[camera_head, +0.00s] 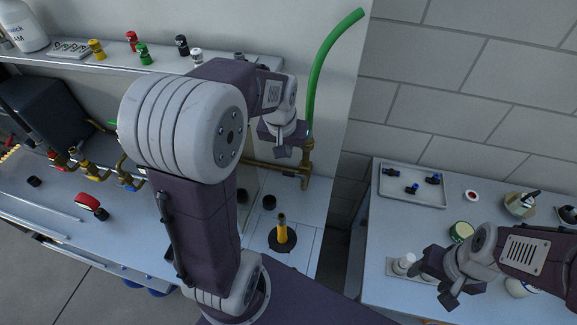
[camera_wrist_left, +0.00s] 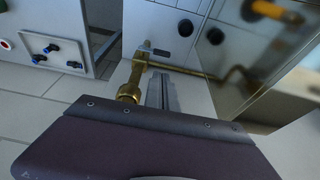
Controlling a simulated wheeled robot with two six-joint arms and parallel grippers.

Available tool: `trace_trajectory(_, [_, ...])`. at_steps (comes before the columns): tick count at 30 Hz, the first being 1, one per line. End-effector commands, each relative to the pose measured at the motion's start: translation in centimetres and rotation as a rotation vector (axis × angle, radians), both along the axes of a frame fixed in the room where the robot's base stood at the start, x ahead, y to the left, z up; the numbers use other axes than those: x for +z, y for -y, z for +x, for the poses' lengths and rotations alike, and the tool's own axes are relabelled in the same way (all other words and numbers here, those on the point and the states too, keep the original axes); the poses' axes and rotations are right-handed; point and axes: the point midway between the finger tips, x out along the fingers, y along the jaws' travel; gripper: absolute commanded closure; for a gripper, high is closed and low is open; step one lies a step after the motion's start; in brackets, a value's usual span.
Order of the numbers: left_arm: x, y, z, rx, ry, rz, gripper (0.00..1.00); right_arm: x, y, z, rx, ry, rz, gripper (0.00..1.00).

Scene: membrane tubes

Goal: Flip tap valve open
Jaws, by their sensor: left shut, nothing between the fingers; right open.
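A brass tap pipe (camera_head: 307,165) rises at the end of a horizontal brass pipe, with a green hose (camera_head: 322,62) on top. In the left wrist view the brass pipe (camera_wrist_left: 132,85) stands just left of my left fingers, with a small grey lever (camera_wrist_left: 154,51) near its bend. That lever looks like the valve handle; its exact position is hard to judge. My left gripper (camera_head: 283,151) is shut and empty close beside the pipe, and its fingers show in the left wrist view (camera_wrist_left: 161,92). My right gripper (camera_head: 434,284) is open over the right table, far from the tap.
A yellow post on a black base (camera_head: 282,240) stands below the tap. A tray with blue fittings (camera_head: 425,197) lies on the right table. My left arm hides much of the bench.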

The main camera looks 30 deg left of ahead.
Motion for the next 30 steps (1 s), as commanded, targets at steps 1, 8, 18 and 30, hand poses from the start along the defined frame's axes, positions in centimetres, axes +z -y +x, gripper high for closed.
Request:
trace_trajectory(1, [-1.1,-0.1,0.1,0.000,-0.007,-0.001,1.00,0.2,0.0,0.0,0.000,0.000,0.000,0.43])
trace_trajectory(8, [-5.8,-0.4,1.4,0.000,-0.006,-0.001,1.00,0.6,0.0,0.0,0.000,0.000,0.000,0.43])
trace_trajectory(18, [-9.2,-0.4,1.5,0.000,-0.001,0.000,1.00,1.0,0.0,0.0,0.000,0.000,0.000,0.43])
trace_trajectory(30, [-9.3,-0.4,1.6,0.002,0.001,-0.005,1.00,0.9,0.0,0.0,0.000,0.000,0.000,0.43])
